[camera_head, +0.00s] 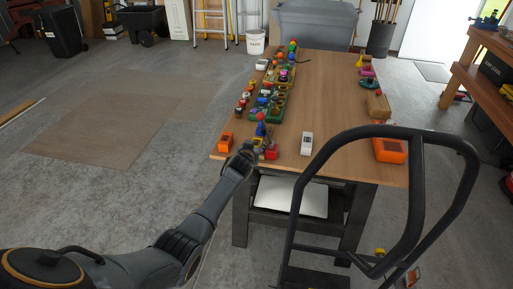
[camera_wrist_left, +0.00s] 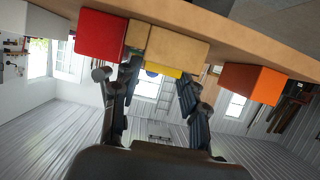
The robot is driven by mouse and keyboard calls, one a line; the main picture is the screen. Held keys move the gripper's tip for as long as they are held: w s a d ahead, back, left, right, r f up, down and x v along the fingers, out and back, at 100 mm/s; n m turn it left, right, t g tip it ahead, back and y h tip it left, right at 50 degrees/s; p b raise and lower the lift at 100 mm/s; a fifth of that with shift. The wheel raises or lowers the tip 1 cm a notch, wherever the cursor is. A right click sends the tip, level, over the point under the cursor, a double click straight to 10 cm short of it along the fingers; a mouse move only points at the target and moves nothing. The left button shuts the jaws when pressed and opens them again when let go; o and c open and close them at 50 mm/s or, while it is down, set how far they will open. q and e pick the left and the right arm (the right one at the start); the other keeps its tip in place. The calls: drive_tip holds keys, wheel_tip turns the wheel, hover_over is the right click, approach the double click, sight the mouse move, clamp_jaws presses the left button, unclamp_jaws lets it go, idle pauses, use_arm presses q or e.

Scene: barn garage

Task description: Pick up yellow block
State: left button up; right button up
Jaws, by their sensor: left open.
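My left gripper (camera_head: 248,150) is at the near left edge of the wooden table. It is open and empty in the left wrist view (camera_wrist_left: 158,84), its two fingers apart. That view is upside down. A small yellow block (camera_head: 257,141) shows just beyond the gripper, partly hidden by it. A yellow piece (camera_wrist_left: 166,71) shows between the fingers in the left wrist view, mostly behind a tan block (camera_wrist_left: 178,47). A red block (camera_head: 271,152) is right of the gripper; it also shows in the wrist view (camera_wrist_left: 100,36). My right gripper is out of view.
An orange block (camera_head: 225,140) is left of the gripper, also in the wrist view (camera_wrist_left: 252,83). A white object (camera_head: 307,144) and larger orange box (camera_head: 389,150) are to the right. The table's middle (camera_head: 325,95) is clear.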

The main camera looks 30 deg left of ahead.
use_arm(q)
drive_tip(key=shift+w+f, duration=0.2)
drive_tip(key=shift+w, duration=0.2)
drive_tip(key=shift+c, duration=0.5)
drive_tip(key=c, duration=0.8)
drive_tip(key=shift+r, duration=0.1)
